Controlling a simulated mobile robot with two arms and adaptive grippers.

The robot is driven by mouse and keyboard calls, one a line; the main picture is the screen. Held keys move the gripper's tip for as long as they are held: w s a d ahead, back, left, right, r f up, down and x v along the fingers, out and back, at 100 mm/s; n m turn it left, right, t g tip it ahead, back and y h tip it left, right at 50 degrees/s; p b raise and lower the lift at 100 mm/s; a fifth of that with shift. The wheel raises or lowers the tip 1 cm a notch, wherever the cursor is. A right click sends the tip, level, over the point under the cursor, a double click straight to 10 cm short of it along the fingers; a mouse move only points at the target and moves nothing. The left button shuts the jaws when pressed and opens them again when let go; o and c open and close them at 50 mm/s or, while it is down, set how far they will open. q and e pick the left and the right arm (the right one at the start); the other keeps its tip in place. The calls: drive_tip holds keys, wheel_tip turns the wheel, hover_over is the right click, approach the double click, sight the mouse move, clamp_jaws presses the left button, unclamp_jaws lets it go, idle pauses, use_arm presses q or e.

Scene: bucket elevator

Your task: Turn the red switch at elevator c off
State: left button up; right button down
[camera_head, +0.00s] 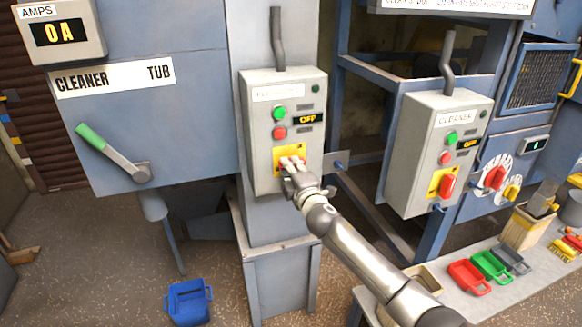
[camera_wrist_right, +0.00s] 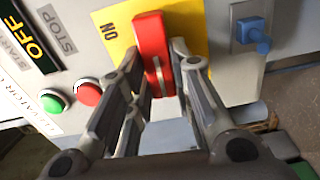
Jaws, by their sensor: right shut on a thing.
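The grey control box (camera_head: 270,98) on the left pillar has a yellow plate (camera_head: 280,152) low on its front. In the right wrist view the red switch (camera_wrist_right: 151,42) stands on that plate (camera_wrist_right: 118,20), with "ON" printed beside it. My right gripper (camera_head: 292,165) is at the plate, its fingers on both sides of the red switch and shut on it. In the head view the gripper mostly hides the switch. The box display (camera_head: 307,119) reads "OFF". The label reads "ELEVATOR", partly legible in the wrist view (camera_wrist_right: 45,125). My left gripper is not in view.
A second control box (camera_head: 425,150) labelled "CLEANER" with its own red switch (camera_head: 447,186) stands to the right. A green-handled lever (camera_head: 105,145) is on the left. A blue bucket (camera_head: 188,302) is on the floor; small trays (camera_head: 470,277) lie on the bench.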

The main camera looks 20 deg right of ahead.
drive_tip(key=shift+f+n, duration=0.1)
drive_tip(key=shift+n, duration=0.3)
drive_tip(key=c, duration=1.3)
unclamp_jaws()
drive_tip(key=shift+s, duration=0.1)
drive_tip(key=s, duration=1.2)
drive_tip(key=shift+d, duration=0.15)
drive_tip(key=shift+w, duration=0.1)
